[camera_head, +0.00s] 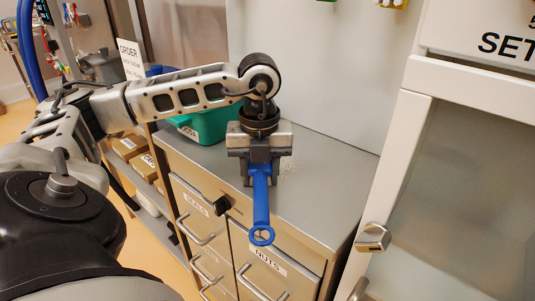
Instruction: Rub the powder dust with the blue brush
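My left gripper (260,172) is over the steel countertop, with its arm coming in from the left. It is shut on the blue brush (261,205). The brush's handle points toward the camera and ends in a ring near the counter's front edge. The brush's bristle end is hidden under the gripper. A faint patch of pale powder dust (289,167) shows on the countertop just right of the gripper; part of it may be hidden. I cannot tell whether the bristles touch the counter. My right gripper is not in view.
A green bin (203,126) stands on the counter (325,190) behind my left forearm. Labelled drawers (262,262) with handles are below. A white-framed cabinet door (395,170) with a metal knob (373,238) stands at right. The counter's right part is clear.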

